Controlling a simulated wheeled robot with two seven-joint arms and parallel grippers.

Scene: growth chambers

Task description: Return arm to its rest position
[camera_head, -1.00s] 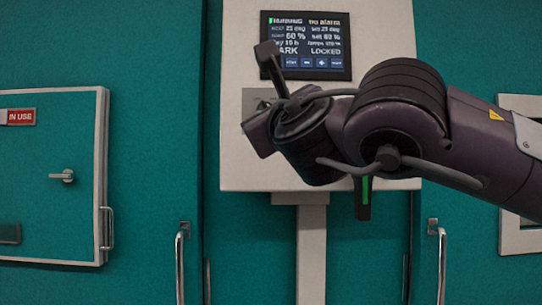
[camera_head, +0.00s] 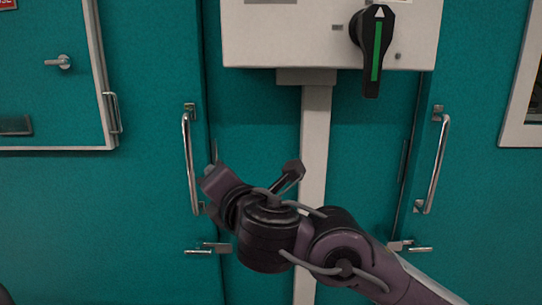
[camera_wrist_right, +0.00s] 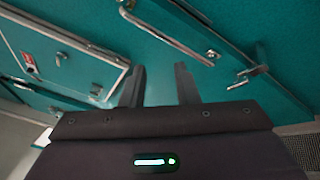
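My right arm comes in from the lower right in the head view. It is bent, low in front of the teal doors and the white post. Its wrist end points up and left, near the left door handle, and I cannot tell whether they touch. My right gripper (camera_wrist_right: 159,70) shows in the right wrist view with its two dark fingers apart and nothing between them. In the head view its fingers are hard to make out. My left gripper is not in view.
A white control box (camera_head: 300,35) with a dark rotary switch (camera_head: 372,45), green stripe upright, hangs above the arm on a white post (camera_head: 316,130). Chrome handles (camera_head: 190,160) and (camera_head: 433,165) stand out from the teal doors. A smaller latched door (camera_head: 50,100) is at left.

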